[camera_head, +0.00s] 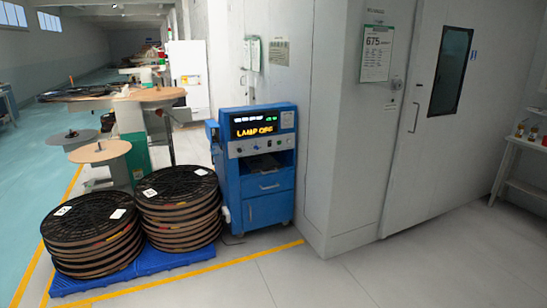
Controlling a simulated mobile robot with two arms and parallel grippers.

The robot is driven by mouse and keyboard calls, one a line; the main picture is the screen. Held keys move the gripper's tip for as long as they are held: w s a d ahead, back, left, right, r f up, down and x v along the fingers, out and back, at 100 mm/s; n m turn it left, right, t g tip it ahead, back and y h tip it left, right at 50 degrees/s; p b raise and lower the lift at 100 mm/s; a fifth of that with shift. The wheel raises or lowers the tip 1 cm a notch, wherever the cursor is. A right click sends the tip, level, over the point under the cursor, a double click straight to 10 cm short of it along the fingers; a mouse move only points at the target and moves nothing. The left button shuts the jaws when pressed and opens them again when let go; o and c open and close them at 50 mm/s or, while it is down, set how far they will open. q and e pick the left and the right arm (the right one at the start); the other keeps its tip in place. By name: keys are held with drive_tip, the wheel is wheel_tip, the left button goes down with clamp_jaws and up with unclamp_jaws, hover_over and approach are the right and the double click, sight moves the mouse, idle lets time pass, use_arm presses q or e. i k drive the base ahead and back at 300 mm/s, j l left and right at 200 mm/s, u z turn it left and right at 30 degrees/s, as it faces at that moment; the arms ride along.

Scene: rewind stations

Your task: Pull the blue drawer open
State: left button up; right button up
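A blue cabinet (238,205) stands against the white wall, left of centre in the head view. Its top panel has a lit display (254,127) reading what looks like "LAMP OFF", with knobs below. Under an open shelf (262,163) is the blue drawer (267,184) with a pale handle. The drawer front looks flush with the cabinet, so it appears shut. A taller blue door panel (269,210) is below it. Neither of my grippers is in view.
Stacks of black reels (92,220) (178,190) stand on a blue pallet (150,262) left of the cabinet. A white wall corner (325,220) juts out on its right. Grey floor (360,275) in front is clear. A shelf (522,145) stands far right.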

sight(258, 186)
drive_tip(key=i+z, duration=0.1)
drive_tip(key=i, duration=2.45)
drive_tip(key=l, duration=0.1)
